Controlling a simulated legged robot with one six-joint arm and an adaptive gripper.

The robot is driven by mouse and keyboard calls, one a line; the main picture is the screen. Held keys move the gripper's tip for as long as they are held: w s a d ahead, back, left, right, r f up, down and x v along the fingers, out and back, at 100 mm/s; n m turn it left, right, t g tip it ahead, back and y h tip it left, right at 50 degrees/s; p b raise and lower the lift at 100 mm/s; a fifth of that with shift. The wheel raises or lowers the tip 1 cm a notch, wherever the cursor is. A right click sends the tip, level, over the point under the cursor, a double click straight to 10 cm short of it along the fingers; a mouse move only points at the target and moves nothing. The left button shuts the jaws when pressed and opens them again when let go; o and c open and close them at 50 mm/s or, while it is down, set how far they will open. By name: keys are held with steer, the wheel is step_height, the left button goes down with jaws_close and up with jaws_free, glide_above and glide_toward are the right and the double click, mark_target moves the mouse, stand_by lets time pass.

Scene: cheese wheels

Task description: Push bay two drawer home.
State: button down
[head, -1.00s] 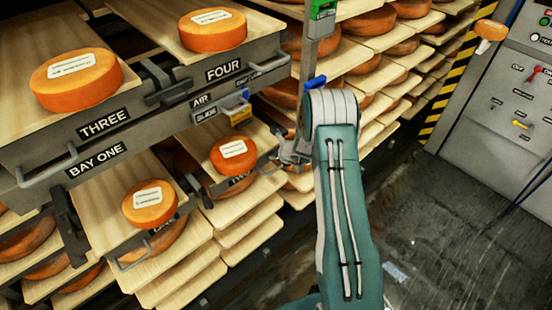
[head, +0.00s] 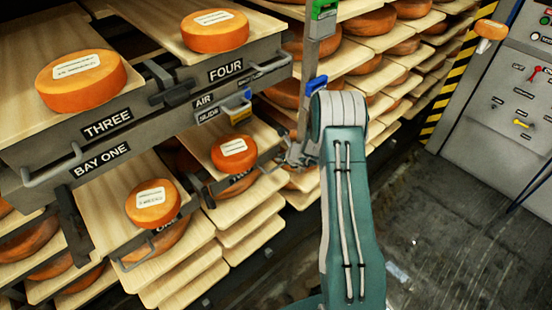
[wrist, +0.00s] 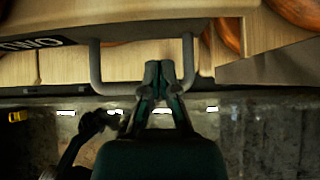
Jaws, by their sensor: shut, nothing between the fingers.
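The bay two drawer is a pale wooden board (head: 207,140) with a grey front, bearing an orange cheese wheel (head: 234,152) with a white label. Its TWO label (head: 240,184) is partly hidden in the head view. In the wrist view the label (wrist: 32,43) appears upside down beside the grey U-shaped handle (wrist: 96,68). My gripper (wrist: 160,68) is shut and empty, its tips between the handle's two posts. Whether they touch the drawer front or handle cannot be told. In the head view my gripper (head: 297,156) is small at the drawer's right end, partly behind my arm.
Drawer one (head: 112,205) with its cheese lies left and nearer. Drawers three (head: 30,110) and four (head: 165,30) stand above. A grey upright (head: 310,75) with a blue clip rises behind my gripper. Open dark floor (head: 450,220) and a control cabinet (head: 500,110) lie right.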

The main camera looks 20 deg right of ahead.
steer(key=s+f+v, duration=0.1)
steer(key=v, duration=1)
steer(key=s+a+r+n+g+y, duration=0.1)
steer(key=s+a+r+n, duration=0.3)
steer(key=a+r+n, duration=0.55)
steer(key=s+a+r+n+g+y, duration=0.1)
steer(key=s+a+r+n, duration=0.5)
steer(key=r, duration=0.6)
steer(key=s+r+n+h, duration=0.2)
steer(key=s+r+n, duration=0.2)
steer(key=s+n, duration=0.4)
steer(key=s+a+r+n+h, duration=0.1)
steer(key=s+r+n+h, duration=0.2)
steer(key=s+n, duration=0.5)
steer(key=s+r, duration=0.1)
steer(key=s, duration=0.4)
steer(key=shift+a+r+g, duration=0.35)
steer(key=shift+r+g, duration=0.05)
